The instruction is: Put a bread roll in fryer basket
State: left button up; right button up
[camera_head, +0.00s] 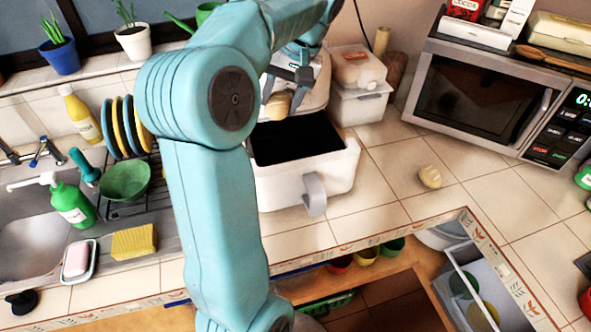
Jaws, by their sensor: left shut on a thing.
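The fryer basket (277,187) is a white drawer with a dark interior and a grey handle, pulled out on the tiled counter. My left gripper (284,100) is shut on a tan bread roll (278,106) and holds it over the back left part of the basket. The roll is partly covered by the fingers. A second bread roll (430,177) lies on the counter to the right of the basket. My teal left arm hides part of the counter left of the basket. My right gripper is not in view.
A microwave (478,100) stands at the back right, and white containers (359,100) stand behind the basket. A dish rack with plates (118,127), a green bowl (125,180) and a yellow sponge (134,241) are at left. Counter around the second roll is clear.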

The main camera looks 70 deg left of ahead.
pick_arm(q)
jog(key=f, duration=1.5)
jog(key=shift+s+a+f+b, duration=0.1)
jog(key=shift+s+a+b, duration=0.1)
jog(key=shift+s+b, duration=0.15)
notch_tip(320, 180, down, 5)
jog(key=shift+w+r, duration=0.1)
jog(key=shift+d, duration=0.1)
jog(key=shift+f, duration=0.2)
jog(key=o, duration=1)
jog(key=shift+o, duration=0.2)
jog(key=v, duration=1.2)
jog(key=shift+r, duration=0.25)
